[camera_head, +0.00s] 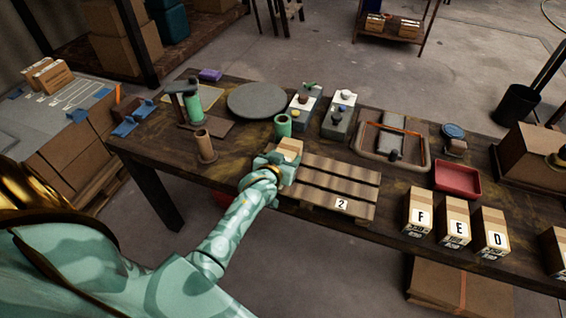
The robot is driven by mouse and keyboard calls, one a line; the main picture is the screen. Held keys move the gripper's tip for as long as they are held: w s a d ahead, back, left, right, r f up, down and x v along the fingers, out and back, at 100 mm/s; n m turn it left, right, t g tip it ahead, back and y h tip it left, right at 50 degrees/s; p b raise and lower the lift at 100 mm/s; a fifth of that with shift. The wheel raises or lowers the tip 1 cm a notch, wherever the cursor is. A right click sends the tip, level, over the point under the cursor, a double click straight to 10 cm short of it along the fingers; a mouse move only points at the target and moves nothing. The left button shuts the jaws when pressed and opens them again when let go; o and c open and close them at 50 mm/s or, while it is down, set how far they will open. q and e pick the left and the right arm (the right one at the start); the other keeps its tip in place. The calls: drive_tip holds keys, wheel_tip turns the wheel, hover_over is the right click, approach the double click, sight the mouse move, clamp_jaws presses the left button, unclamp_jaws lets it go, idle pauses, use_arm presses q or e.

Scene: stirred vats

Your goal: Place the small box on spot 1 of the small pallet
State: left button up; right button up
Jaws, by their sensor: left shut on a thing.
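My left gripper (276,168) is shut on a small cardboard box (289,148) at the left end of the small pallet. The small pallet (328,181) is a slatted wooden one on the dark workbench, with a "2" label at its near right corner. The gripper and hand cover the pallet's left part, so any label there is hidden. I cannot tell whether the box touches the slats. My right gripper is not in view.
Boxes lettered F (420,216), E (453,222) and D (490,232) stand right of the pallet. A red tray (457,180) lies to the right, and a round grey plate (257,101) lies behind.

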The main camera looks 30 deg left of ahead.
use_arm(q)
drive_tip(key=shift+d+f, duration=0.1)
drive_tip(key=shift+f, duration=0.3)
drive_tip(key=shift+r, duration=0.25)
drive_tip(key=o, duration=1.3)
drive_tip(key=shift+f, duration=0.15)
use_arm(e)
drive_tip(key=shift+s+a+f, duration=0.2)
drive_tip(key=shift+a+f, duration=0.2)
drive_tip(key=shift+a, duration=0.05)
